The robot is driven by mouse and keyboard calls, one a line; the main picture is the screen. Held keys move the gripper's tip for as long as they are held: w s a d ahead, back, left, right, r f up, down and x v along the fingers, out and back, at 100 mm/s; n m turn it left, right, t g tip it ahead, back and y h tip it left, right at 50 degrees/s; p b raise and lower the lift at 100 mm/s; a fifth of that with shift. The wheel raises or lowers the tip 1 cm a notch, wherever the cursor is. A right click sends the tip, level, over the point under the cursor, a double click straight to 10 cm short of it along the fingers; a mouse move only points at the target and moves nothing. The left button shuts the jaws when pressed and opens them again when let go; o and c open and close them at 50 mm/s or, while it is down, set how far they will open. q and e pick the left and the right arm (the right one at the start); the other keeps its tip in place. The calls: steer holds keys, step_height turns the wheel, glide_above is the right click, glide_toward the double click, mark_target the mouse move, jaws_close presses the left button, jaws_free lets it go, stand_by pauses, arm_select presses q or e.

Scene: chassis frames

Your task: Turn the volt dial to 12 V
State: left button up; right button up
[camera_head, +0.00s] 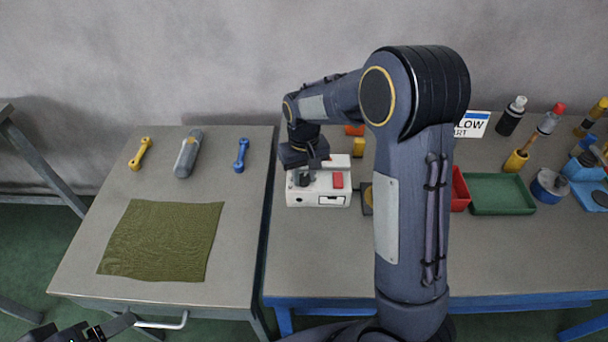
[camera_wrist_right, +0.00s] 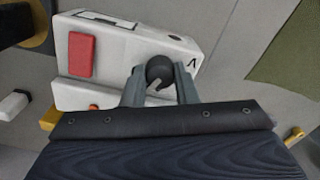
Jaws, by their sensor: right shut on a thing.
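A white meter box (camera_head: 318,198) with a red block on top (camera_head: 338,180) stands at the left side of the right table. In the right wrist view, the box (camera_wrist_right: 110,42) shows its red block (camera_wrist_right: 82,54) and a round dark dial (camera_wrist_right: 160,69) with a light pointer mark. My right gripper (camera_wrist_right: 160,84) is shut on the dial, one finger on each side. In the head view my right gripper (camera_head: 304,176) reaches down over the box, and the dial is mostly hidden. The dial's scale cannot be read.
A green tray (camera_head: 502,194), a red bin (camera_head: 459,188), bottles and a blue holder stand on the right. The left table holds an olive cloth (camera_head: 162,240), a yellow wrench (camera_head: 139,154), a grey tool (camera_head: 188,154) and a blue wrench (camera_head: 241,155). A gap separates the tables.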

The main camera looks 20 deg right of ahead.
mark_target(304, 176)
steer(key=shift+n+b, duration=0.3)
steer(key=shift+n, duration=2)
steer(key=shift+r, duration=0.1)
steer(key=o, duration=1)
step_height(304, 176, up, 7)
steer(key=shift+f+b, duration=0.1)
steer(key=shift+b, duration=0.2)
steer(key=shift+r, duration=0.45)
